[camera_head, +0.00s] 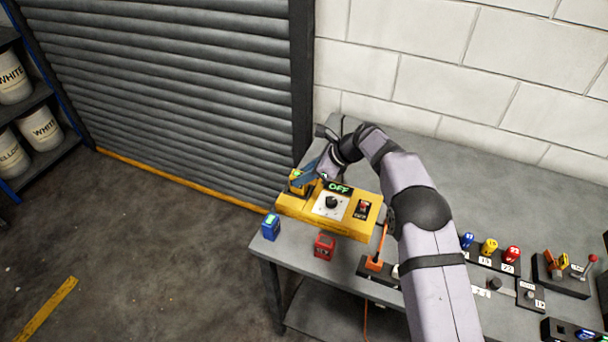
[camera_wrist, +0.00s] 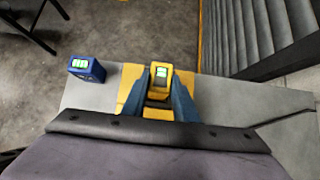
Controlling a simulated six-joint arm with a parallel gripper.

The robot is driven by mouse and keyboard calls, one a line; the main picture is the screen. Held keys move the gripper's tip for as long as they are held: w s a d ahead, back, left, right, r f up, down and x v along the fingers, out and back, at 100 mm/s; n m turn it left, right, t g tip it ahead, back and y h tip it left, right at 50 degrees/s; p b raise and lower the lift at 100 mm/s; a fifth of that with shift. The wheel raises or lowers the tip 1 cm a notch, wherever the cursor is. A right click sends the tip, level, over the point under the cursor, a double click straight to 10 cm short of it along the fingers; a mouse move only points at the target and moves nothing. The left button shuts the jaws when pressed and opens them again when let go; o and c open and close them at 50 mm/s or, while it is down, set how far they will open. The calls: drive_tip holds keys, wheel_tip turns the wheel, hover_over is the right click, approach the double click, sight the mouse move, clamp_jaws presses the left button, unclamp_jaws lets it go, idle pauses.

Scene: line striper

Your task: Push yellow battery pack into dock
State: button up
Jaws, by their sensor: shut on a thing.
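The yellow battery pack (camera_head: 297,177) is at the left end of the yellow striper console (camera_head: 289,209). In the wrist view the pack (camera_wrist: 160,71) shows a small green-lit display between my two blue fingers. My gripper (camera_head: 306,178) is shut on the pack from both sides. The dock is part of the console's left end; in the wrist view yellow housing (camera_wrist: 134,88) lies around and below the pack. The fingers hide the pack's lower part, so I cannot tell how deep it sits. The console's display (camera_head: 339,188) reads OFF.
A blue battery pack (camera_head: 270,227) and a red one (camera_head: 324,246) stand on the grey table (camera_head: 290,250) in front of the console. An orange plug (camera_head: 374,263) and several labelled items stand to the right. A shutter (camera_head: 180,90) is behind.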

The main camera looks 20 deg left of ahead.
drive_tip(key=shift+f+b, duration=0.6)
drive_tip(key=shift+f, duration=0.55)
drive_tip(key=o, duration=1.5)
drive_tip(key=shift+d+r, duration=0.1)
drive_tip(key=shift+r, duration=0.05)
drive_tip(key=shift+d+r+p, duration=0.3)
drive_tip(key=shift+r+p, duration=0.1)
drive_tip(key=shift+p, duration=0.05)
drive_tip(key=p+v, duration=0.3)
drive_tip(key=v, duration=0.2)
drive_tip(key=shift+d+r, duration=0.25)
drive_tip(key=shift+d, duration=0.05)
